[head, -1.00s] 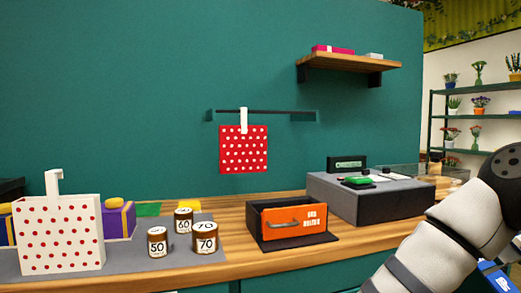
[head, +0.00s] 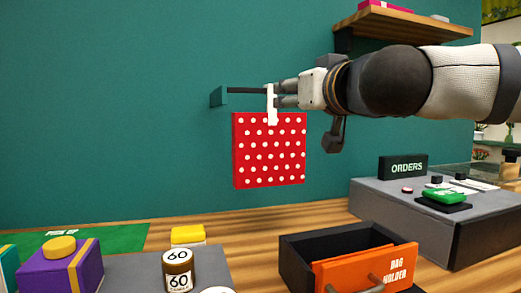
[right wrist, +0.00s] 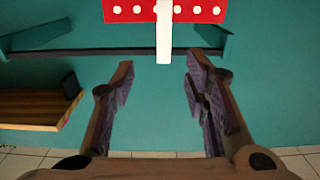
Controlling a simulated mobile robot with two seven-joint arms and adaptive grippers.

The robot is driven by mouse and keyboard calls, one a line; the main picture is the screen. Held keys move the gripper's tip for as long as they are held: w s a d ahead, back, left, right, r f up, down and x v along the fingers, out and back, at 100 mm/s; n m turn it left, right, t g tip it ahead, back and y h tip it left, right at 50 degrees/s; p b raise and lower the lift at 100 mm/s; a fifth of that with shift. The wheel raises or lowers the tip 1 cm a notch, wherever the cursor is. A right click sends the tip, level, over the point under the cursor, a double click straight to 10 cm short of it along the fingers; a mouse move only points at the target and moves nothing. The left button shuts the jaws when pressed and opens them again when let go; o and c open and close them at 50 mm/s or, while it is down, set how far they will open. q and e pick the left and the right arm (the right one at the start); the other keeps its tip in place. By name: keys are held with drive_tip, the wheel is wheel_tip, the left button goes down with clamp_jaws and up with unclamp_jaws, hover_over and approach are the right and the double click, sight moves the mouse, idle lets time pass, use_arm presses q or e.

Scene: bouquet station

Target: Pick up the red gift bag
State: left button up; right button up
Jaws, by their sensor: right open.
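The red gift bag (head: 268,152) with white dots hangs on the teal wall from a dark rail (head: 246,91) by its white handle (head: 271,106). My right gripper (head: 276,95) reaches in from the right, with its fingers at the handle. In the right wrist view my right gripper (right wrist: 158,75) is open, its two fingers apart. My left gripper is not in view.
Below are the wooden counter (head: 320,215), an orange-fronted bag holder drawer (head: 365,272), and a grey orders station (head: 425,215). A purple box (head: 60,268) and labelled jar (head: 178,270) stand left. A wall shelf (head: 400,24) is above my right arm.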

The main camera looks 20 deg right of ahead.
sight(273, 97)
drive_tip(key=w, duration=0.6)
drive_tip(key=w+a, duration=0.1)
drive_tip(key=w, duration=0.2)
drive_tip(key=shift+w+r, duration=0.1)
drive_tip(key=shift+r, duration=0.3)
drive_tip(key=shift+w+f, duration=0.1)
drive_tip(key=shift+w, duration=0.3)
drive_tip(key=shift+f, duration=0.15)
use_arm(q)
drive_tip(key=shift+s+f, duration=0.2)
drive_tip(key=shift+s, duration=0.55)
use_arm(e)
clamp_jaws()
